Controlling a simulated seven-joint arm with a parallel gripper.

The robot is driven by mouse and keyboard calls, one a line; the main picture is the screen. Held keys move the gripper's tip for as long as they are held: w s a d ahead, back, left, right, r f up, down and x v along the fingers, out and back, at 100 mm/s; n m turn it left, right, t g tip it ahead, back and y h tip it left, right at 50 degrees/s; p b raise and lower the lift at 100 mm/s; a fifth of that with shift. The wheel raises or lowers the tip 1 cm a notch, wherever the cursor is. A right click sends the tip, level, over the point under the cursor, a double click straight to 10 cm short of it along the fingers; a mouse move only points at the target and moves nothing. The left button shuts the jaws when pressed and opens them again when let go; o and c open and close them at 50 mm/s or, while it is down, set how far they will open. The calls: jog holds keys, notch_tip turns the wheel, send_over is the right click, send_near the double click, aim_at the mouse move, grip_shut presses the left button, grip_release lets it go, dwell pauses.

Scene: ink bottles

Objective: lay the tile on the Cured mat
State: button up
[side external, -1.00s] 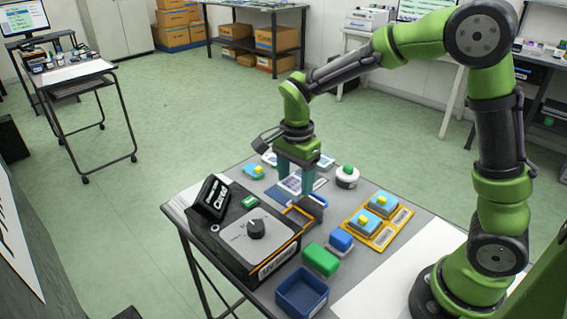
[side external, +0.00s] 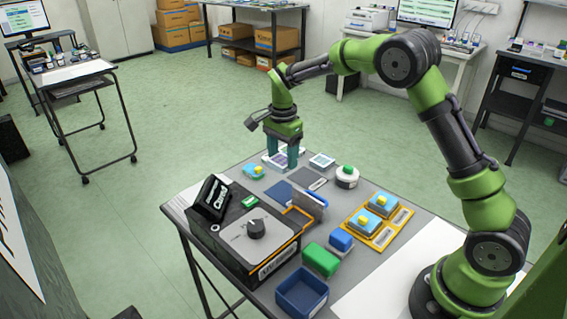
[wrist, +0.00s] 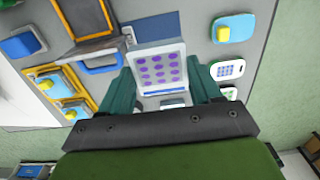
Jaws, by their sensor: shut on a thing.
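The tile (wrist: 158,70) is a white plate with rows of purple dots. My gripper (wrist: 160,92) is shut on it, with a finger on each side. In the side view my gripper (side external: 282,158) is near the far edge of the table, and the tile (side external: 277,161) shows partly between the fingers. I cannot tell whether the tile touches the table. A dark blue mat (side external: 279,191) lies bare nearer the machine, and a grey mat (side external: 306,178) with a label lies beside it. The labels are too small to read, so I cannot tell which mat is Cured.
A blue-handled tool (side external: 312,198), white pot (side external: 346,177), orange tray (side external: 381,238), green block (side external: 321,260) and blue bin (side external: 301,293) stand nearby. Another patterned card (side external: 321,160) lies right of my gripper.

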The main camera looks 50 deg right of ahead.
aim_at(283, 192)
notch_tip(283, 192, down, 9)
jog(key=shift+s+r, duration=0.1)
dwell(0.3)
jog(key=o, duration=0.6)
